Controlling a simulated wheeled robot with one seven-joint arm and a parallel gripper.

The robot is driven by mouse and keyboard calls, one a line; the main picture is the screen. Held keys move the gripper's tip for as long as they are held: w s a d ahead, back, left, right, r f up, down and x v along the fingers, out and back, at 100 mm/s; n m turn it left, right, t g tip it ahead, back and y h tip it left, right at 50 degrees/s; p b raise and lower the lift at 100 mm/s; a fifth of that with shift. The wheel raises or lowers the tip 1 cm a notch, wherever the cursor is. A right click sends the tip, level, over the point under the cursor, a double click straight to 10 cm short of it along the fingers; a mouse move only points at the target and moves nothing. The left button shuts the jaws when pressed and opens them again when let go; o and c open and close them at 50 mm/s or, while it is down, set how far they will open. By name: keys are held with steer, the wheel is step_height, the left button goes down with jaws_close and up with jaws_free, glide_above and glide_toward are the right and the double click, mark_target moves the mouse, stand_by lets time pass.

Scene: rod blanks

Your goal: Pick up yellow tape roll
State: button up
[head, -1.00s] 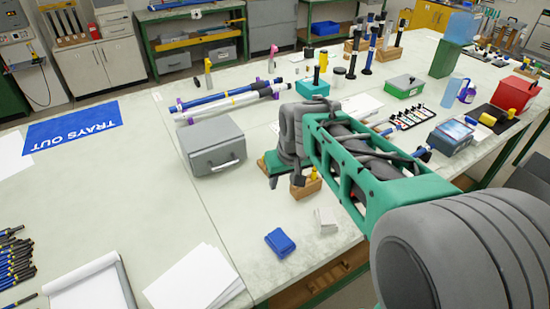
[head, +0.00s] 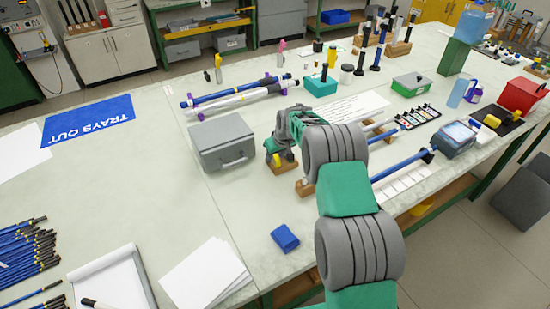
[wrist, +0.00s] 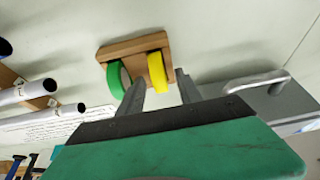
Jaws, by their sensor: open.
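The yellow tape roll (wrist: 157,72) stands upright on a small wooden holder (wrist: 133,46), beside a green tape roll (wrist: 115,79). In the wrist view my gripper (wrist: 158,88) is open. Its two fingers reach toward the holder, with the yellow roll showing in the gap between them; I cannot tell how deep it sits there. In the head view my gripper (head: 279,148) hangs over the holder (head: 282,168), and a bit of the yellow roll (head: 277,160) shows below it. My arm and gripper hide part of the holder.
A grey toolbox (head: 221,143) with a handle stands close to the left of my gripper. Blue and white rods (head: 240,97) lie on supports behind it. A blue block (head: 285,238) lies nearer the front. The bench (head: 180,200) left of the toolbox is largely clear.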

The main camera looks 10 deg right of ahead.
steer(key=shift+w+f, duration=0.2)
steer(key=shift+f, duration=0.1)
jaws_close()
stand_by(0.4)
